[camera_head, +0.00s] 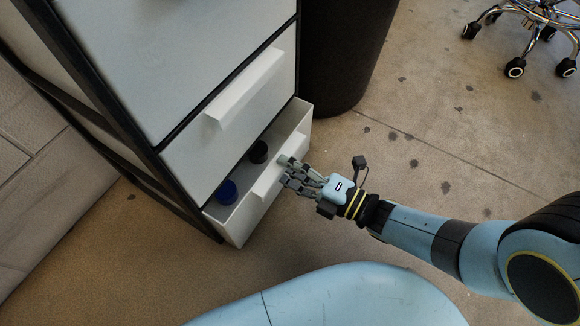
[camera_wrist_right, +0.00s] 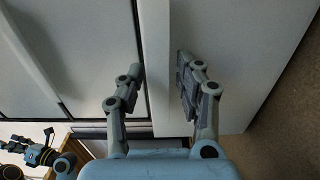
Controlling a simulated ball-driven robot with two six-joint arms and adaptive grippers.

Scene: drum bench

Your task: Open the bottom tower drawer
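The bottom tower drawer (camera_head: 236,221) is pulled partly out of the grey tower, and its inside shows from above. Its white bar handle (camera_head: 266,183) is on the front face. My right gripper (camera_head: 284,170) is at this handle, coming from the right.
A blue round object (camera_head: 227,192) and a black one (camera_head: 258,152) lie in the drawer. The drawer above (camera_head: 240,110) is shut. A wheeled chair base (camera_head: 530,25) is far right. The floor in front is clear.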

